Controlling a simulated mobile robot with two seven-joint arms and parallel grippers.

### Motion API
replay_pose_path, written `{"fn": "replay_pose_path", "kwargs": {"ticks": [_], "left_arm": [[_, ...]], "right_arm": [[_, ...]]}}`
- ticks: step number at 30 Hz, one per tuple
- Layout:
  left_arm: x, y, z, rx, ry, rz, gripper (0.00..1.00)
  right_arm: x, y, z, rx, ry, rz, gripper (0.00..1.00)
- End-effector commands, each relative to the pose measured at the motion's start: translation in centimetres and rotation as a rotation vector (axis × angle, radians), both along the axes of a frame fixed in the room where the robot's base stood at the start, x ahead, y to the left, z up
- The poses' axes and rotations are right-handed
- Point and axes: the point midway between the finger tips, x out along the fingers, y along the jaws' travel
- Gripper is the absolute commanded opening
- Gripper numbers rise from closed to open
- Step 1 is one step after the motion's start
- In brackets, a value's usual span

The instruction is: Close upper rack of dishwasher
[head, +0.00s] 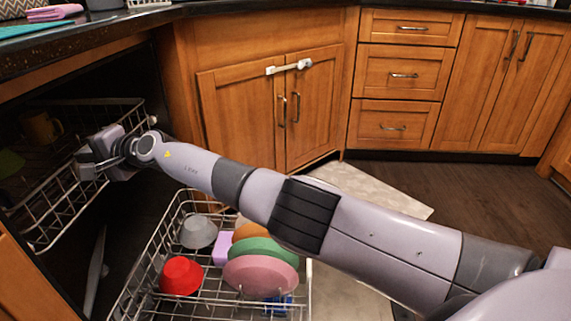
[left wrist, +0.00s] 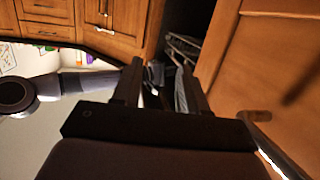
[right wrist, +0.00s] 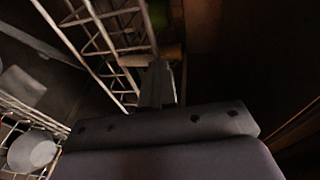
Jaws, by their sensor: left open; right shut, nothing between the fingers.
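The upper rack (head: 40,243) of the dishwasher is a wire basket at the left of the head view, partly inside the dark opening. It holds a yellow mug (head: 40,127) and a green item (head: 10,162). My right gripper (head: 84,165) is at the rack's front wires, shut with nothing between its fingers; whether it touches them is unclear. In the right wrist view its fingers (right wrist: 157,84) are together just below the rack's wires (right wrist: 105,40). My left gripper (left wrist: 158,82) shows only in the left wrist view, open and empty.
The lower rack (head: 150,247) is pulled out below, holding a red bowl (head: 181,276), a grey bowl (head: 198,232), a pink plate (head: 260,276) and a green plate (head: 264,250). Wooden cabinets (head: 240,115) stand behind. The dark countertop (head: 110,22) overhangs the dishwasher.

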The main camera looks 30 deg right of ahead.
Motion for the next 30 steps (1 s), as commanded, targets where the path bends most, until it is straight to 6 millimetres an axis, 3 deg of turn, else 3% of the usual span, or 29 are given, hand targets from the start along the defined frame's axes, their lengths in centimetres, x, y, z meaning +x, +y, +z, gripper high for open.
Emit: {"fn": "replay_pose_path", "kwargs": {"ticks": [21, 30], "left_arm": [[-0.14, 0.03, 0.0, 0.001, 0.0, 0.0, 0.43], [-0.16, -0.02, -0.11, -0.001, 0.011, -0.002, 0.43]], "right_arm": [[0.04, 0.5, 0.74, 0.01, -0.014, -0.003, 0.0], [0.08, -0.19, 1.17, 0.009, -0.013, 0.001, 0.0]]}}
